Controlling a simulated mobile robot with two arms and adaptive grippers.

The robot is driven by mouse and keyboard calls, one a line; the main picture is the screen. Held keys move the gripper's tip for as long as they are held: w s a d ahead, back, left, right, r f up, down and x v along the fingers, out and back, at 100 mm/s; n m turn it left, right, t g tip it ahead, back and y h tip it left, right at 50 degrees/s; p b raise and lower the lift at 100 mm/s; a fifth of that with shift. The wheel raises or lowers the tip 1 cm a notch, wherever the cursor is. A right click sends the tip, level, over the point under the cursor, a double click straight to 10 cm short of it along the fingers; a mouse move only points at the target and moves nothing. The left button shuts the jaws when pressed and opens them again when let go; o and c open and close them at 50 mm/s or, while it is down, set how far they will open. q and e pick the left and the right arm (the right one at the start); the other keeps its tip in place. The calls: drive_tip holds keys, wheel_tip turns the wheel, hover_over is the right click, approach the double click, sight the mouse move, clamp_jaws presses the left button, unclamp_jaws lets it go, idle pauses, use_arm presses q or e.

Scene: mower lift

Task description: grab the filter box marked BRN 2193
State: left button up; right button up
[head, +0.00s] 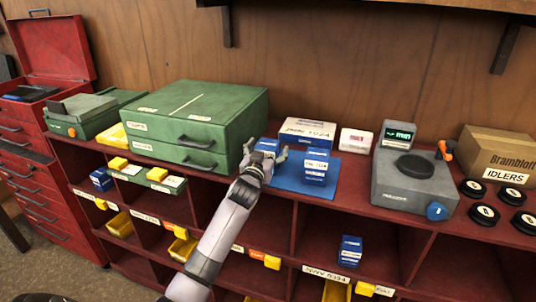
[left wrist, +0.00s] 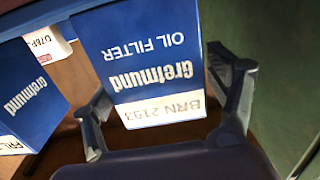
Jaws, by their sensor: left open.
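The blue oil filter box (left wrist: 155,70) marked BRN 2193 fills the middle of the left wrist view, its print upside down. In the head view this box (head: 267,145) shows partly behind my left gripper (head: 264,160). In the left wrist view the fingers of my left gripper (left wrist: 165,100) are open, one on each side of the box's label end. I cannot tell whether either finger touches it. A second blue filter box (head: 316,167) stands to the right on the blue mat (head: 290,182); it also shows in the left wrist view (left wrist: 28,95), its number cut off.
A green case (head: 195,120) stands close left of the gripper. A white-topped box (head: 307,131) is behind the filter boxes. A grey device (head: 415,183) stands to the right. Cubbies of the red shelf (head: 345,205) lie below.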

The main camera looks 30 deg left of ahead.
use_arm(q)
drive_tip(key=shift+c, duration=0.4)
drive_tip(key=c, duration=1.3)
drive_tip(key=shift+r, duration=0.1)
drive_tip(key=shift+c, duration=0.7)
